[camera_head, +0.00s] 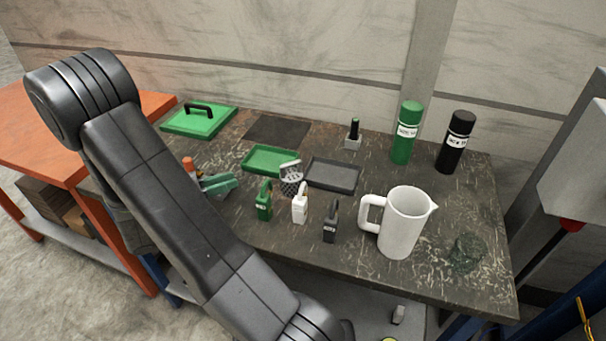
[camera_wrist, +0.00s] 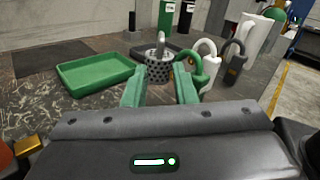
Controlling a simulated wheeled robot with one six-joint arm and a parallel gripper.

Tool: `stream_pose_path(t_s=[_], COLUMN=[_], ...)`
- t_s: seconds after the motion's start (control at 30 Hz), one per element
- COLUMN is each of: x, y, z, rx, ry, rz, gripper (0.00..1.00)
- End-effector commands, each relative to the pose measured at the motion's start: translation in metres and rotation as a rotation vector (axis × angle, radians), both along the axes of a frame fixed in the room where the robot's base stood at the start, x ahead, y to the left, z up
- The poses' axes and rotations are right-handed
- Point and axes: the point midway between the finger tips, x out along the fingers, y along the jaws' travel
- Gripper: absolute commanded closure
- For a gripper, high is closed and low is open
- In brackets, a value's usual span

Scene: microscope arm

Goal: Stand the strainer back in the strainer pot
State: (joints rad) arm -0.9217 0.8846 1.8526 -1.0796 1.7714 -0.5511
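A dark perforated pot (camera_head: 291,187) stands mid-table, right of my gripper; it also shows in the wrist view (camera_wrist: 160,72), beyond my fingertips.
Green (camera_head: 264,202), white (camera_head: 300,205) and dark (camera_head: 330,222) padlocks stand close in front of the pot. A green tray (camera_head: 270,150) and a dark tray (camera_head: 333,188) lie behind. A white jug (camera_head: 402,225) and a greenish see-through thing (camera_head: 467,252) stand right.

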Motion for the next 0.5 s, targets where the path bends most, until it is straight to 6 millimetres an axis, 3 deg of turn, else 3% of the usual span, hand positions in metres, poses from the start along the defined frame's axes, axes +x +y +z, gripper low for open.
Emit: stream_pose_path(t_s=[0.3, 0.5], x=[0.02, 0.03], y=[-0.052, -0.073], z=[0.001, 0.0], rx=[0.0, 0.0], ry=[0.002, 0.0], rz=[-0.007, -0.004], gripper=[0.75, 0.75])
